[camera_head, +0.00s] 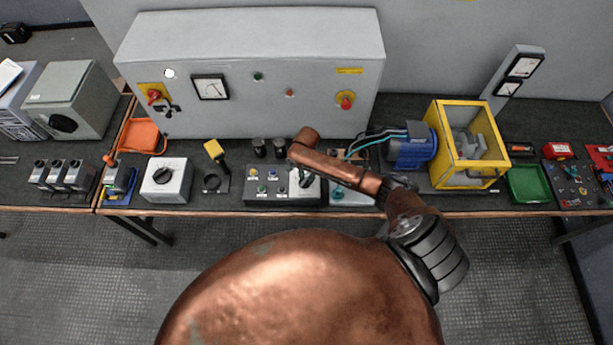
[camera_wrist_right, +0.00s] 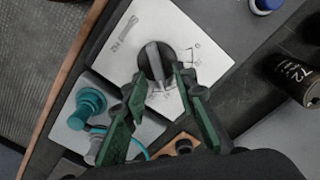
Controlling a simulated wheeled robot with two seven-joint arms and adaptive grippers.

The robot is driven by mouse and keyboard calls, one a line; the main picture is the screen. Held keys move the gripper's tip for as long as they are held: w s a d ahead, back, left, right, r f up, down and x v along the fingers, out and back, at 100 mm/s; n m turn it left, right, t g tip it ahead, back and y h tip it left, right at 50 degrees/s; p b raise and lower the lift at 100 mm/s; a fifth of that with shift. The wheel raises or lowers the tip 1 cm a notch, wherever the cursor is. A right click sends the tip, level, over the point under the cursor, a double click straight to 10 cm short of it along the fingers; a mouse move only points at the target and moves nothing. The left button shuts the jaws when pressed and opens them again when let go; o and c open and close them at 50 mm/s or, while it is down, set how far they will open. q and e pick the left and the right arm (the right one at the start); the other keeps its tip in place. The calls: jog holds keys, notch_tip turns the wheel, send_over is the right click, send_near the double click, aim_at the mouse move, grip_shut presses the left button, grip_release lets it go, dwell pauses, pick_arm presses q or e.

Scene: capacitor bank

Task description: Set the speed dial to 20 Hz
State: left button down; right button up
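The speed dial (camera_wrist_right: 155,64) is a round black knob with a grey grip bar, on a pale plate (camera_wrist_right: 127,32) marked Hz in the right wrist view. Its scale is too small and partly covered to read. My right gripper (camera_wrist_right: 161,77) has its two green fingers spread, one on each side of the knob. Whether either finger touches it cannot be told. In the head view the right gripper (camera_head: 303,179) is mostly hidden behind my copper arm, over the control box (camera_head: 250,200), which carries the dial. My left gripper is not in view.
A teal knob (camera_wrist_right: 87,104) stands beside the dial plate, close to one finger. Black cylinders (camera_head: 260,148) stand behind the control box. A white box with a black knob (camera_head: 165,175) is to the left. A blue motor (camera_head: 410,150) and yellow frame (camera_head: 436,145) are to the right.

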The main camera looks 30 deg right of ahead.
jog(key=shift+c, duration=0.4)
grip_shut()
jog(key=shift+w+a+r+n+p, duration=0.1)
jog(key=shift+n+p, duration=0.8)
jog(key=shift+n, duration=0.1)
jog(key=shift+w+a+n+p, duration=0.1)
jog(key=shift+n+p, duration=0.8)
jog(key=shift+n, duration=0.3)
jog(key=n+p, duration=0.1)
jog(key=n, duration=0.2)
jog(key=shift+w+a, duration=0.15)
jog(key=shift+a+n+p, duration=0.1)
jog(key=shift+n+p, duration=0.45)
jog(key=shift+n, duration=0.45)
